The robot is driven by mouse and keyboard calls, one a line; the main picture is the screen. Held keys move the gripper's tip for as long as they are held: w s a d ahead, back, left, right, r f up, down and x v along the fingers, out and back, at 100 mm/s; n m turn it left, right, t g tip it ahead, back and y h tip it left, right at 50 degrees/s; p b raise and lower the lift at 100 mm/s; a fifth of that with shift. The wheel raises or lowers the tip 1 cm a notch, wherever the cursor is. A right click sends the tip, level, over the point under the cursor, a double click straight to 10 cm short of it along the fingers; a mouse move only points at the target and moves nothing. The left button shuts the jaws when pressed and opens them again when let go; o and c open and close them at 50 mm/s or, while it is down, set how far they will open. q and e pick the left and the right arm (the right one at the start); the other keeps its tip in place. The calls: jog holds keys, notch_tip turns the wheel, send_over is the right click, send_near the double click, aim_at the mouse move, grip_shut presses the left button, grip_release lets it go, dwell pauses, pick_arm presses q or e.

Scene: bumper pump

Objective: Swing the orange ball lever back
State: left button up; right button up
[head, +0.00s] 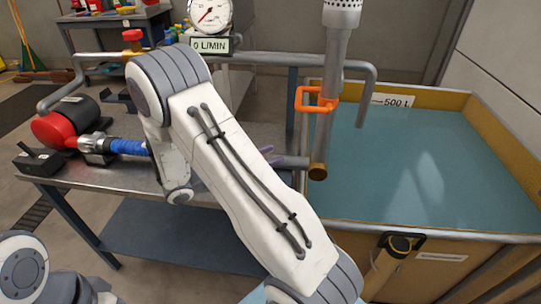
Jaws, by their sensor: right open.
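An orange loop-shaped handle (316,99) sits on the upright grey pipe (341,50) beside the water tank; it is the only orange lever-like part I see, and no separate ball shows. My right arm crosses the middle of the head view and hides most of my right gripper (268,153). Only a small purplish tip shows past the arm's right edge, left of the pipe and below the handle. It looks apart from the handle. The right gripper is open. Of my left arm, only part shows at the lower left; its gripper is out of view.
A gauge (210,16) above a "0 L/MIN" display stands behind the arm. A red-ended pump (62,128) with a blue coupling (128,147) lies on the metal bench (85,178). A red valve knob (132,36) is at back left. The tank (440,238) of water fills the right.

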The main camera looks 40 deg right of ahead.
jog(key=shift+d, duration=0.4)
grip_shut()
dwell(1.2)
